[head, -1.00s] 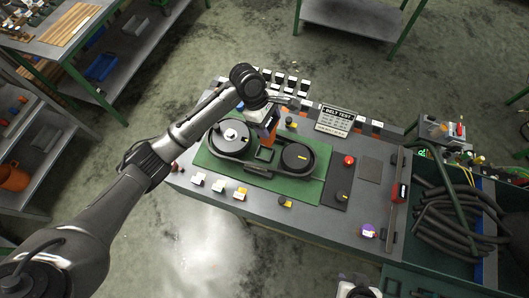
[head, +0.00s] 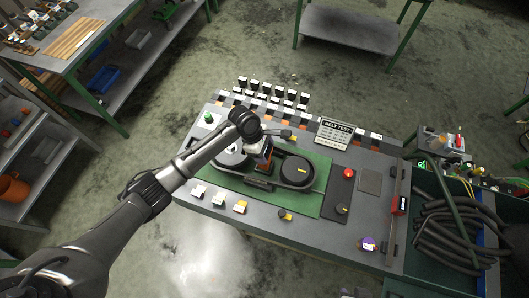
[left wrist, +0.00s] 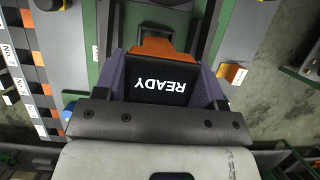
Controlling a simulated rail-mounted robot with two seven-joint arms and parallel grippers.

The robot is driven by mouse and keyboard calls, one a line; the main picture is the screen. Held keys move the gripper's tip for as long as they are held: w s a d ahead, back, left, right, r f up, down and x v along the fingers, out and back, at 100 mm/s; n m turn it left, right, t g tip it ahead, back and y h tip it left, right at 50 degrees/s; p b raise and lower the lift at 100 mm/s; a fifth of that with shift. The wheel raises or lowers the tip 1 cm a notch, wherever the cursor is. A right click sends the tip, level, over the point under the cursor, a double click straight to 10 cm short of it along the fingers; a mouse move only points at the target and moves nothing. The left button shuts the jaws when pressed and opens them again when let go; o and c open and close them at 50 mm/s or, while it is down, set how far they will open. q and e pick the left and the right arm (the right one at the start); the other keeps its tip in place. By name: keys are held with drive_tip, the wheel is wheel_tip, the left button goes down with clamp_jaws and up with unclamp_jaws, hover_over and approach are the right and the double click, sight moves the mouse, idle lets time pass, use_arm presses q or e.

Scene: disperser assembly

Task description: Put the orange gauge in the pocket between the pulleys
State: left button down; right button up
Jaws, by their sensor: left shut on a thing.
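The orange gauge (head: 265,164) is held by my left gripper (head: 260,150) over the gap between the two pulleys. In the left wrist view its dark screen (left wrist: 160,80) reads READY, and orange shows past its edge. The left pulley (head: 230,160) is partly covered by my arm. The right pulley (head: 296,171) is dark with a yellow mark. The pocket between them is mostly hidden by the gauge and gripper, so I cannot tell whether the gauge touches it. My right gripper is not in view.
The pulleys stand on a green plate (head: 312,202) on a grey bench. White and yellow blocks (head: 219,198) line its front. A BELT TEST sign (head: 335,133) and a red button (head: 348,173) are to the right. A bin of black hoses (head: 450,225) is at far right.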

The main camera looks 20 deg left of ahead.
use_arm(q)
drive_tip(key=shift+f, duration=1)
drive_tip(key=shift+c, duration=1)
unclamp_jaws()
drive_tip(key=shift+f, duration=0.2)
drive_tip(key=v, duration=1.2)
drive_tip(key=shift+r, duration=0.2)
